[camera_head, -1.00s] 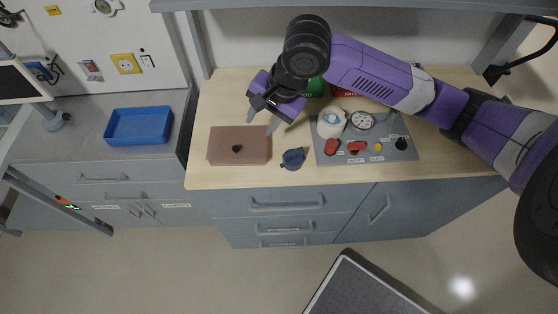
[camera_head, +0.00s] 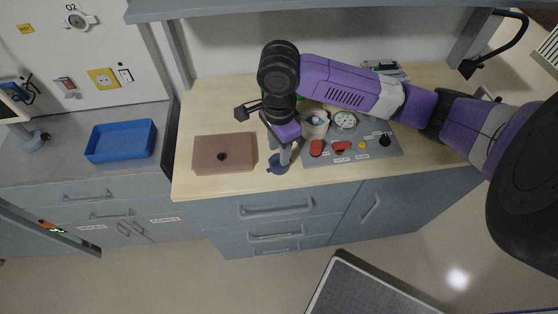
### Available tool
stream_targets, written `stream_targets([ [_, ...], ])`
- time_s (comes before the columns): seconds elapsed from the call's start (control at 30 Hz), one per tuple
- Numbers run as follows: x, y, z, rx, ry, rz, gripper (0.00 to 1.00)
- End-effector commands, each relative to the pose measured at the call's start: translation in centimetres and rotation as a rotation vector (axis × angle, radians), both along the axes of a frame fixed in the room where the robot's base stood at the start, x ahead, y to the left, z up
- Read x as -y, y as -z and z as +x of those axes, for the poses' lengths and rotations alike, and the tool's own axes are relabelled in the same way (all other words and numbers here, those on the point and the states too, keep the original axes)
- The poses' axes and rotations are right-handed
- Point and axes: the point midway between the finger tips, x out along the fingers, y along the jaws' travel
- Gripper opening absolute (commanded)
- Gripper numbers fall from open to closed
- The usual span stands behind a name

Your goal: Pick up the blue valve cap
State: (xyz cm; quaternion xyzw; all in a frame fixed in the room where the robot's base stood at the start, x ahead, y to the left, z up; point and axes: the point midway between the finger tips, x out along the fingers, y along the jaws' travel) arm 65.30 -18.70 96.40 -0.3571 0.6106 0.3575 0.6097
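A dark blue valve cap (camera_head: 281,171) sits at the front edge of the wooden counter, just right of a brown flat box with a small black knob. My gripper (camera_head: 285,160) points down over the cap, its lower end at or just above it. The gripper partly hides the cap. The frames do not show clearly whether the fingers are apart or closed, or whether they touch the cap.
The brown box (camera_head: 211,153) stands left of the cap. A grey panel (camera_head: 360,155) with red, yellow and black knobs, a white jar (camera_head: 314,124) and a gauge (camera_head: 345,120) are to the right. A blue tray (camera_head: 122,141) is on the left bench. A shelf overhangs the back.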

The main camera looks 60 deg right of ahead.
Motion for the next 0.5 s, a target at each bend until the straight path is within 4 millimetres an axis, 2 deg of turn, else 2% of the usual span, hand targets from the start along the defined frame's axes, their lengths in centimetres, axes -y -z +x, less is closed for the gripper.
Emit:
stream_targets([
  [0.13, 0.0, 1.6, 0.0, 0.001, 0.001, 0.000, 0.40],
  [0.4, 0.0, 1.8, 0.0, 0.002, 0.000, 0.000, 0.40],
  [0.5, 0.0, 1.8, 0.0, 0.002, 0.000, 0.000, 0.22],
])
